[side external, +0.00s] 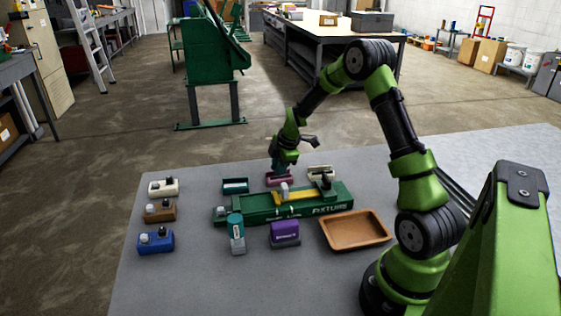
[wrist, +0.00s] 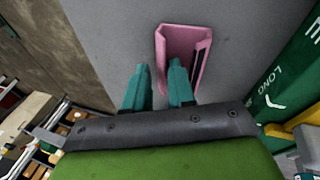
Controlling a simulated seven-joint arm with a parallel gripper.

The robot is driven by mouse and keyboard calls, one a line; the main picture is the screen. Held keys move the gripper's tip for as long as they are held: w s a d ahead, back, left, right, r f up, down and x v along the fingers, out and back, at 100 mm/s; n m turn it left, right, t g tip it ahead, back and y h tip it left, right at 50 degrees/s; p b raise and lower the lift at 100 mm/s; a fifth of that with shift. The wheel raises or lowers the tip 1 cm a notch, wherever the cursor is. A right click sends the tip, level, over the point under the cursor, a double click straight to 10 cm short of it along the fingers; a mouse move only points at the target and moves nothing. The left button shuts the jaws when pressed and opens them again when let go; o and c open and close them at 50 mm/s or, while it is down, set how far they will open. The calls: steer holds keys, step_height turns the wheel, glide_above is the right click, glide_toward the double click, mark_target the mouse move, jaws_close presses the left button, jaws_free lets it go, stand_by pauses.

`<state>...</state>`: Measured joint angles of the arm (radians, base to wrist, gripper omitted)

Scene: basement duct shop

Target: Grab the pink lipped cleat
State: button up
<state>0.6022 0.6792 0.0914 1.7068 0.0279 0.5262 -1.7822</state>
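The pink lipped cleat (side external: 279,182) lies on the grey table just behind the green fixture. In the wrist view it is a pink channel (wrist: 186,33) with folded edges, its near end partly covered by a finger. My gripper (side external: 281,168) is low over it, pointing down. In the wrist view its two teal fingers (wrist: 160,66) stand apart, with the cleat's left wall showing between them. The left finger is outside that wall and the right finger is in front of the channel's opening. Contact with the wall cannot be made out.
The green fixture (side external: 228,214) carries a yellow piece (side external: 292,197). Teal (side external: 235,185) and cream (side external: 320,172) pieces flank the cleat. Cream, brown and blue blocks (side external: 155,243) stand left.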

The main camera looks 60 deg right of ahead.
jaws_close()
